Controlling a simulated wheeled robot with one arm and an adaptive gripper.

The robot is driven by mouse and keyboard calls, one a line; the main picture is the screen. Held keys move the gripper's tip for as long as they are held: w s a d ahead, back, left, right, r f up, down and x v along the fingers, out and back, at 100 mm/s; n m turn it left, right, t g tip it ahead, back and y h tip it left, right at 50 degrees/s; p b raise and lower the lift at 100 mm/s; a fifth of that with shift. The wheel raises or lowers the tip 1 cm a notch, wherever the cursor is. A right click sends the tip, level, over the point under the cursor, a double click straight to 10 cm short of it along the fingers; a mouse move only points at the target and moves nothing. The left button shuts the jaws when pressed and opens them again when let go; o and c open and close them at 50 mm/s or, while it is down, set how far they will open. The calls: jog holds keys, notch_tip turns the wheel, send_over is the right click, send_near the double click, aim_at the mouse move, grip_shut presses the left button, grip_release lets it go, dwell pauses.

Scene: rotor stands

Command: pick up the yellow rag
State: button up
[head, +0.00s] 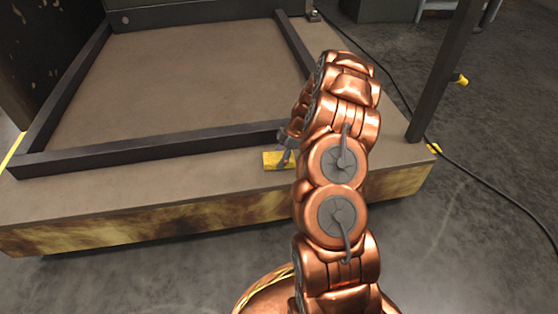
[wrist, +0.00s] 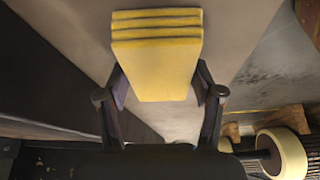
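The yellow rag (head: 272,160) lies folded on the brown platform, just in front of the dark front rail, partly hidden by my arm and gripper in the head view. In the wrist view the rag (wrist: 158,60) fills the upper middle, its stacked folds at the top. My gripper (head: 284,157) is over the rag. In the wrist view my gripper (wrist: 160,82) is open, one finger on each side of the rag, with the fingertips close to its edges. I cannot tell whether they touch it.
The brown platform (head: 200,70) carries a dark raised frame (head: 140,148) close behind the rag. A dark post (head: 443,75) stands at the platform's right corner. A black cable (head: 480,178) runs over the grey floor to the right. In the wrist view a pale roller (wrist: 282,153) shows at the lower right.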

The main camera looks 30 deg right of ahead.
aim_at(276, 158)
jog(key=c, duration=0.5)
jog(key=shift+r+p, duration=0.85)
jog(key=shift+r, duration=0.8)
jog(key=shift+s+r, duration=0.1)
jog(key=shift+r, duration=0.25)
jog(key=s+p, duration=0.1)
jog(key=s, duration=0.4)
jog(key=s+a+p, duration=0.1)
jog(key=s, duration=0.4)
jog(key=s+r+p, duration=0.1)
jog(key=s, duration=0.4)
jog(key=shift+s+a+p, duration=0.3)
jog(key=shift+s+p, duration=0.05)
jog(key=shift+p, duration=0.05)
